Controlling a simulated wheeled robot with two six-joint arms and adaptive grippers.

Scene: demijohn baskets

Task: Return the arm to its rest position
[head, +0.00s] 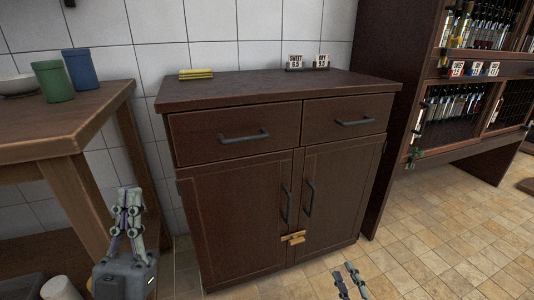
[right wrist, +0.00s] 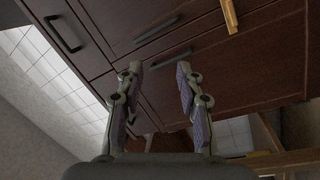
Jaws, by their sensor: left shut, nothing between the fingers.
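My left gripper (head: 130,193) points up at the lower left of the head view, in front of the wooden table's leg. Its fingers are together with nothing between them. My right gripper (head: 345,271) shows only its fingertips at the bottom of the head view, in front of the dark cabinet (head: 240,210). In the right wrist view its two fingers (right wrist: 158,70) are spread apart and the gap is empty. The cabinet front (right wrist: 265,60) lies beyond them. Most of both arms is out of view.
The cabinet's doors are closed, with a wooden latch (head: 293,238) across them. A yellow stack (head: 196,74) and small number signs (head: 306,63) lie on top. A wooden table (head: 60,130) with green and blue cups stands left. A bottle rack (head: 440,80) stands right. Tiled floor is clear at lower right.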

